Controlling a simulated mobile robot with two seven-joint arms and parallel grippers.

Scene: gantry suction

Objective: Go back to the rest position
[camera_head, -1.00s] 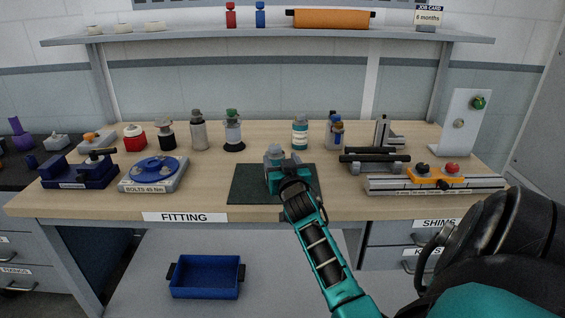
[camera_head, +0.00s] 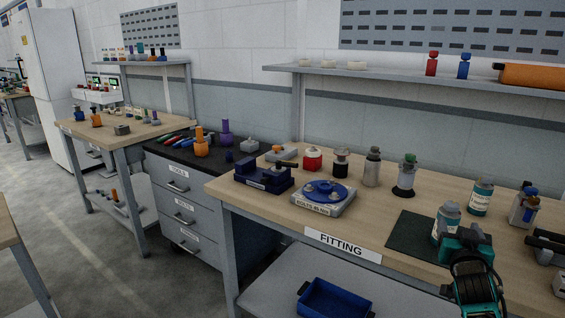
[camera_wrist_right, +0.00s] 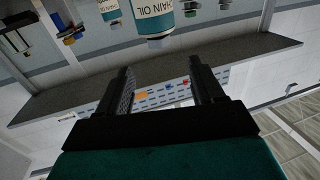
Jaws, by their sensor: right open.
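My right gripper (camera_head: 464,243) is over the dark mat (camera_head: 408,234) on the fitting bench, its teal body low in the head view. In the right wrist view its two black fingers (camera_wrist_right: 164,80) stand apart with nothing gripped between them. A chain oil bottle (camera_wrist_right: 155,22) is at the top of that view, beyond the fingertips and apart from them. In the head view a grey-capped bottle (camera_head: 447,217) stands on the mat just beside the gripper, its lower part partly hidden. My left gripper is in neither view.
Another teal-labelled bottle (camera_head: 481,196) stands behind the mat. A blue turntable fixture (camera_head: 330,191), a dark blue block fixture (camera_head: 262,179) and several small bottles stand to the left. A blue bin (camera_head: 334,300) is on the lower shelf. Open floor (camera_head: 95,265) lies at left.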

